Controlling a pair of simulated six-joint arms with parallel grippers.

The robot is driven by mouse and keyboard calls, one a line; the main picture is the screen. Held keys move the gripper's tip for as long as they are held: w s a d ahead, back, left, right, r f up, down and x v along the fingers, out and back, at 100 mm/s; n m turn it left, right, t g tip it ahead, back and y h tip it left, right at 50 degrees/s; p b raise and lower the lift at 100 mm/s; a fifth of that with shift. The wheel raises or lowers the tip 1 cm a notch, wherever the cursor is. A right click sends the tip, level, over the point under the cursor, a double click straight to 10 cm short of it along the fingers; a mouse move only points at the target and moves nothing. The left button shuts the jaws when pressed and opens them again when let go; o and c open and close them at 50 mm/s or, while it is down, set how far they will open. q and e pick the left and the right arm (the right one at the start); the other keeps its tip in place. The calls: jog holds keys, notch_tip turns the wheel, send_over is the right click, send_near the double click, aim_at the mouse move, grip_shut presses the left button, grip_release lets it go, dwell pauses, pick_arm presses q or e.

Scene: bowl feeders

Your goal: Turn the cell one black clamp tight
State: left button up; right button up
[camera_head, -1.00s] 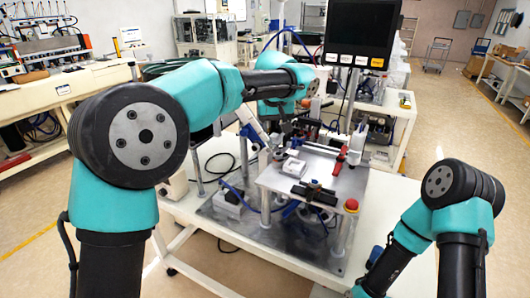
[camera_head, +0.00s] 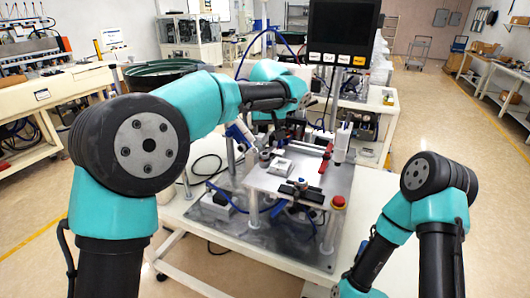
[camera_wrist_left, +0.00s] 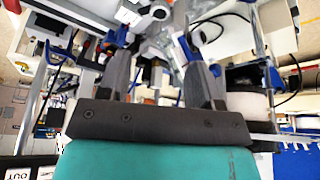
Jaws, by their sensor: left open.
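A low black fixture (camera_head: 301,193), perhaps the black clamp, sits at the front edge of a pale raised plate (camera_head: 262,181). I cannot tell whether it is tight. My left arm reaches from the left over the table, and its gripper (camera_head: 279,135) is behind the plate, small and dark against clutter. In the left wrist view, my left gripper (camera_wrist_left: 152,48) has its two grey fingers apart; no object is clearly held between them. The clamp cannot be made out in that view. My right arm shows at the right, but its fingers are out of view.
A red button (camera_head: 338,202) stands at the plate's front right corner. A white block (camera_head: 280,166) and a red bar (camera_head: 325,159) are on the plate. A black monitor (camera_head: 343,27) stands behind. The white table (camera_head: 375,190) has bare room at the right.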

aim_at(265, 154)
pick_arm(q)
jog(key=x, duration=1.2)
jog(key=shift+w+f, duration=0.15)
jog(key=shift+f, duration=0.15)
jog(key=c, duration=0.9)
